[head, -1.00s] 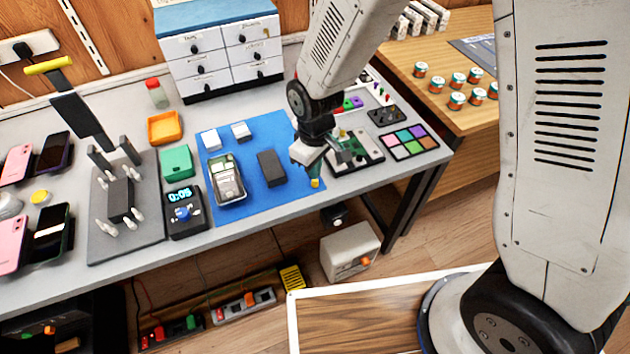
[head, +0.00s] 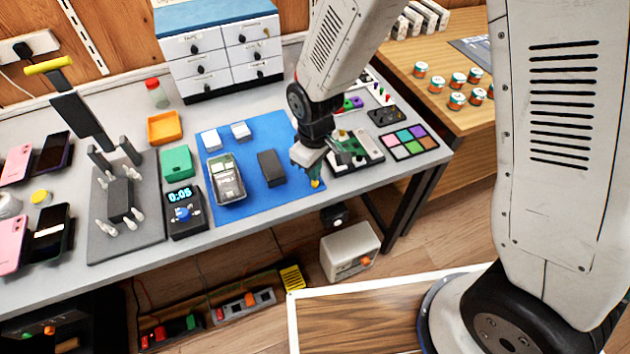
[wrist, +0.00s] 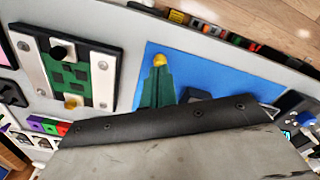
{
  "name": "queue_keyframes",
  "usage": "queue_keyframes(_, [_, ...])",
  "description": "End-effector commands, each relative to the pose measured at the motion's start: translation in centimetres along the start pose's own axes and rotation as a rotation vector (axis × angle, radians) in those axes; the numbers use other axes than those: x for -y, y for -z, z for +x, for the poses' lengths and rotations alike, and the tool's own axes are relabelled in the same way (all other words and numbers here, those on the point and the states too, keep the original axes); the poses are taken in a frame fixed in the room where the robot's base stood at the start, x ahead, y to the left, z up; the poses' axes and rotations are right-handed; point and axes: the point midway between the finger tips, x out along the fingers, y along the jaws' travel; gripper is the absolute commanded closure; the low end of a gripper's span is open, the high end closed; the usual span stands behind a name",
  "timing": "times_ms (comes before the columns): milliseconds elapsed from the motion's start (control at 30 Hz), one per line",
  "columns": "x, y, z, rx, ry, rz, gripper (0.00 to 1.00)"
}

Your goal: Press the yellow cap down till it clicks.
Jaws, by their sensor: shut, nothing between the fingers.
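A round yellow cap (head: 40,197) sits at the far left of the table in the head view, between the phones. A small yellow piece (wrist: 70,102) also shows on the green board holder (wrist: 77,74) in the wrist view; I cannot tell which one the task means. My gripper (head: 315,182) has teal fingers with yellow tips, shut and empty. It hangs over the right front part of the blue mat (head: 230,213), just left of the board holder. The fingertips also show in the wrist view (wrist: 159,62), well apart from both yellow pieces.
A lever press with a yellow handle (head: 48,65) stands at the left. A timer (head: 184,212), a green box (head: 177,162), a clear case (head: 226,180) and a dark block (head: 271,167) lie around the mat. A drawer cabinet (head: 220,55) stands behind.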

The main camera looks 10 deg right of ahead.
Motion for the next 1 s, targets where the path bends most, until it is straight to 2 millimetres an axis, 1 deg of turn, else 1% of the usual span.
queue_keyframes(767, [0.0, 0.0, 1.4, 0.001, 0.000, 0.000, 1.00])
queue_keyframes(1000, [0.0, 0.0, 1.4, 0.001, 0.000, 0.000, 1.00])
